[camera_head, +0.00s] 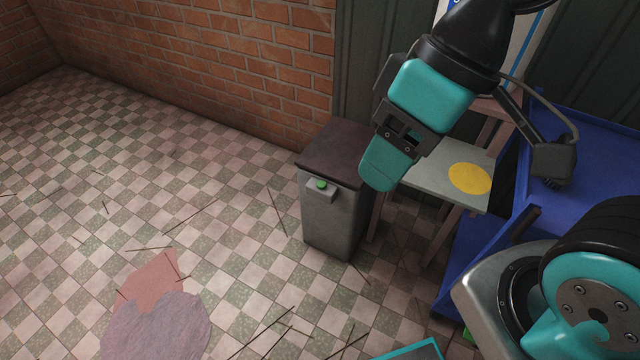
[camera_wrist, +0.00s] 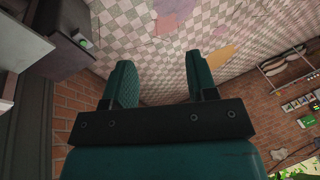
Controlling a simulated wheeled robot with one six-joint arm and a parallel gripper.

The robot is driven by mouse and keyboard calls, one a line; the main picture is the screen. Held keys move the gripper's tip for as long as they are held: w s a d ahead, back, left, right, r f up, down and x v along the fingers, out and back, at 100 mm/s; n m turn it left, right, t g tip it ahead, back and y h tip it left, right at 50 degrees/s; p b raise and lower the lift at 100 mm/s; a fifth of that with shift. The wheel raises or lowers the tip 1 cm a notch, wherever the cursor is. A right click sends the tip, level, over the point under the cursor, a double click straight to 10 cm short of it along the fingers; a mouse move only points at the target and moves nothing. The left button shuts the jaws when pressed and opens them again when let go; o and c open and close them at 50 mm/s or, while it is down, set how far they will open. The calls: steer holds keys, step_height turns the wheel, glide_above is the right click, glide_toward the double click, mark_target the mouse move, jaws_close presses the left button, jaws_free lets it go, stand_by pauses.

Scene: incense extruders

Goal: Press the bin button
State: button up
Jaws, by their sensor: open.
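The bin (camera_head: 332,222) is a grey box with a dark brown lid, standing on the floor against the wall. Its green button (camera_head: 320,184) sits on a small grey box on the bin's front, just below the lid. In the wrist view the button (camera_wrist: 83,41) shows at the upper left, beside the bin's dark lid (camera_wrist: 58,47). My gripper (camera_head: 382,172) is in the air, to the right of the button in the head view, and touches nothing that I can see. In the wrist view its two teal fingers (camera_wrist: 160,62) are apart with nothing between them.
A grey stool or small table (camera_head: 437,183) with a yellow disc (camera_head: 469,178) stands right of the bin. A blue cart (camera_head: 600,150) is farther right. Pink and purple patches (camera_head: 155,320) and thin sticks lie on the checkered floor. The floor left of the bin is mostly clear.

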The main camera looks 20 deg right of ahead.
stand_by(0.3)
jaws_close()
stand_by(1.6)
